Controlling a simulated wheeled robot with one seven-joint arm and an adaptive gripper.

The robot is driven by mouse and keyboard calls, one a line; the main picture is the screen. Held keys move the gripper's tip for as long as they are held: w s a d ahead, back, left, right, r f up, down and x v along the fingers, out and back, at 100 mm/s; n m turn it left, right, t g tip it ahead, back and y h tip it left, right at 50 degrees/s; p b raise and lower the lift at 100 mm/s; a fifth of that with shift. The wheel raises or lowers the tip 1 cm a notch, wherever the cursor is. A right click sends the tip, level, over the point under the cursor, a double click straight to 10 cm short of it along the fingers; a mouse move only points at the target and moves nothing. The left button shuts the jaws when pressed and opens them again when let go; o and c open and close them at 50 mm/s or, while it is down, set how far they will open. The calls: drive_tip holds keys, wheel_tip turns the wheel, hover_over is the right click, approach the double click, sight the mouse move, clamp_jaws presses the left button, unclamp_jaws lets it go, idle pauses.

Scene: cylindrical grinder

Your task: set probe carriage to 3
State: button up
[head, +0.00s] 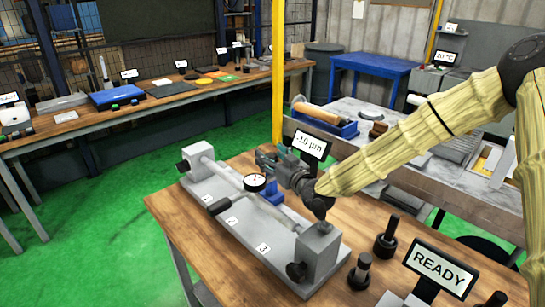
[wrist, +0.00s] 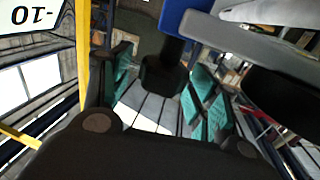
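The gauge fixture (head: 291,238) is a long grey base on the wooden bench, with a bar between two end blocks and labels along its front; 2 and 3 are readable. My gripper (head: 267,158) is behind the fixture, above the blue part. In the wrist view its teal-padded fingers (wrist: 160,88) are spread apart.
A display reading -10 µm (head: 309,145) stands close behind my gripper. A READY sign (head: 440,268) and dark posts (head: 386,237) stand at the bench's right. A grey table (head: 350,108) with a part in a blue cradle is behind. Green floor is clear at left.

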drive_tip(key=shift+r, duration=5)
